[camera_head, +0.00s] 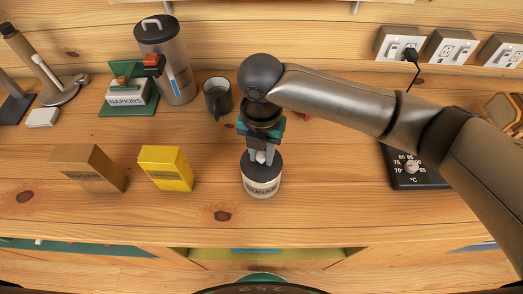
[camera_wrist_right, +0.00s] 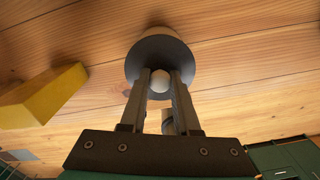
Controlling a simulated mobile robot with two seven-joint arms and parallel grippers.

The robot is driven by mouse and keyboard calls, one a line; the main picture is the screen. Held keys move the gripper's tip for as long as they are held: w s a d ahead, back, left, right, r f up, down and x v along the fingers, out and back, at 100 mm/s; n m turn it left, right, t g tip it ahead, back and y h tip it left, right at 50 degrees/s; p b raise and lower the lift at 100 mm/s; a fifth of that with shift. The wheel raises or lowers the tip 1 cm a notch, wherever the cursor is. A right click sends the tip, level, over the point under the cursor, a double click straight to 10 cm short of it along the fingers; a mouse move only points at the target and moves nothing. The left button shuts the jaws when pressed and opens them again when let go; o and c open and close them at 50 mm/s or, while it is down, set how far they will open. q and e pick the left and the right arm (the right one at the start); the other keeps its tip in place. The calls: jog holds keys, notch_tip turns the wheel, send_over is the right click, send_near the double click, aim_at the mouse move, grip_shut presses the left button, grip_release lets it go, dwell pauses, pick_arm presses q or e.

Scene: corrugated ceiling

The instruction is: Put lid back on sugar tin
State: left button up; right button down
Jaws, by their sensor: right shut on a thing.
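The cream sugar tin (camera_head: 262,190) stands upright on the wooden counter, its dark label facing me. Its dark grey lid (camera_head: 250,168) with a pale round knob is at the tin's mouth, in line with it. I cannot tell whether it is fully seated. My right gripper (camera_head: 262,157) comes down from above, its fingers shut on the knob. In the right wrist view the gripper (camera_wrist_right: 160,85) has the knob between its fingers, the lid (camera_wrist_right: 138,62) lies just past them, and a little of the tin (camera_wrist_right: 158,33) shows beyond. My left gripper is not in view.
A yellow box (camera_head: 166,168) and a brown box (camera_head: 88,167) stand left of the tin. A dark mug (camera_head: 217,98), a napkin holder (camera_head: 127,95) and a steel canister (camera_head: 170,65) are behind. A black dial device (camera_head: 412,172) is right. Counter around the tin is clear.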

jog(key=shift+p, duration=0.4)
dwell(0.3)
jog(key=shift+c, duration=0.4)
grip_release()
dwell(0.4)
jog(key=shift+r+p, duration=3.5)
jog(key=shift+p, duration=0.55)
grip_shut()
